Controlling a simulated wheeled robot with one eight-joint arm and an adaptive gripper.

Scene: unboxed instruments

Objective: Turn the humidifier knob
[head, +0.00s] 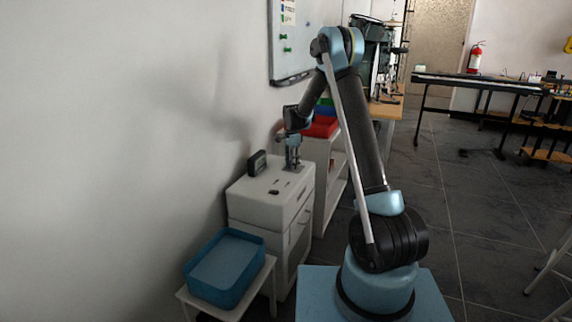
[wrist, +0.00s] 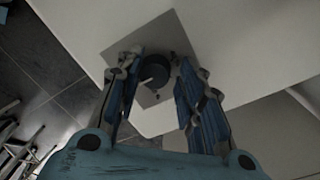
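A dark round knob (wrist: 154,71) with a pale pointer mark sits on a grey square plate (wrist: 172,34) in the wrist view; I take it for the humidifier knob. The plate lies on a white surface. My gripper (wrist: 157,73) is open, with one blue finger on each side of the knob. The left fingertip is very close to the knob's edge, and a narrow gap shows on the right; I cannot tell if either touches. In the head view my gripper (head: 292,166) points down over the white cabinet (head: 262,209), and the knob is hidden there.
A small dark display device (head: 257,163) stands at the cabinet's back left, by the wall. A blue bin (head: 226,268) sits on a low stand in front. A shelf with red and green bins (head: 320,128) stands behind.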

